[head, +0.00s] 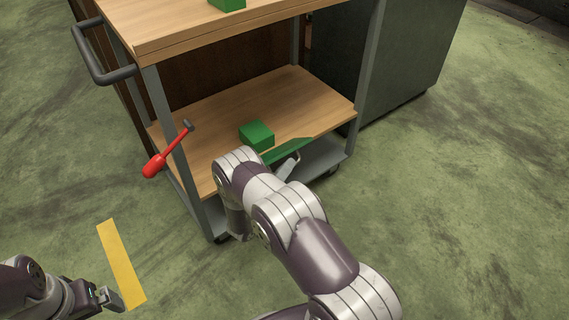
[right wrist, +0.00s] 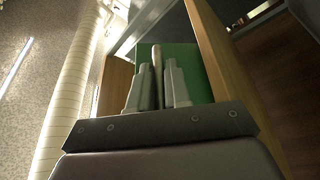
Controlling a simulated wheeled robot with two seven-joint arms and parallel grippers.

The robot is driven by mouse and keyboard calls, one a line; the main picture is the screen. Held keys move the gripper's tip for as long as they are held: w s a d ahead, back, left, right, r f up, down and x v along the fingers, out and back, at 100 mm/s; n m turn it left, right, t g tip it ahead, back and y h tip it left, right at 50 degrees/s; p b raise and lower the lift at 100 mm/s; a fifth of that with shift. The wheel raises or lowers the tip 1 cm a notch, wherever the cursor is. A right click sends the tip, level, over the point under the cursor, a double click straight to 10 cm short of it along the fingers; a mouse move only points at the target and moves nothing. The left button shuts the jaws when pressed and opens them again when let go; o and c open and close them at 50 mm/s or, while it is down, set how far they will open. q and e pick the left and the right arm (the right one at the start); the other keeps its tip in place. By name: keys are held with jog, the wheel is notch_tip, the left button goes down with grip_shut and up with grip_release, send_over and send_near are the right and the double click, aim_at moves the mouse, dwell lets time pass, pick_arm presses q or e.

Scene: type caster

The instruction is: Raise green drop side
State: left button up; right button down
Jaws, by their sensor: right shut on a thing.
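The green drop side (head: 290,149) is a flat panel at the front edge of the cart's lower shelf, sloping and partly hidden by my right arm. In the right wrist view the green panel (right wrist: 188,65) fills the space behind the fingers. My right gripper (right wrist: 157,85) is shut on a thin pale bar that seems to belong to the drop side. In the head view the right gripper (head: 288,164) is mostly hidden by its own arm. My left gripper (head: 110,298) is low at the left, away from the cart; its jaw opening is unclear.
The cart has a wooden lower shelf (head: 219,151) with a green block (head: 257,135) near the panel. Another green block (head: 228,3) sits on the upper shelf (head: 190,27). A red-handled lever (head: 155,165) sticks out by the left post. A dark cabinet (head: 400,60) stands behind.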

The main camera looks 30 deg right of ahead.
aim_at(277, 152)
jog(key=r+n+p, duration=0.1)
jog(key=w+r+n+y+p, duration=0.1)
jog(key=n+p, duration=0.1)
jog(key=r+n+p, duration=0.1)
jog(key=r+n, duration=0.1)
jog(key=shift+w+a+y+p, duration=0.1)
jog(key=shift+w+y+p, duration=0.2)
jog(key=shift+y+p, duration=0.1)
jog(key=shift+w+r+n+y+p, duration=0.45)
jog(key=shift+n+p, duration=0.15)
jog(key=shift+n, duration=0.3)
jog(key=shift+w+a+r+n+y+p, duration=0.1)
jog(key=shift+w+r+n+y+p, duration=0.2)
jog(key=shift+w+n+p, duration=0.45)
jog(key=shift+w+r+n, duration=0.2)
jog(key=shift+w+n, duration=0.05)
jog(key=shift+w, duration=0.15)
jog(key=c, duration=1.2)
grip_release()
jog(key=shift+o, duration=0.2)
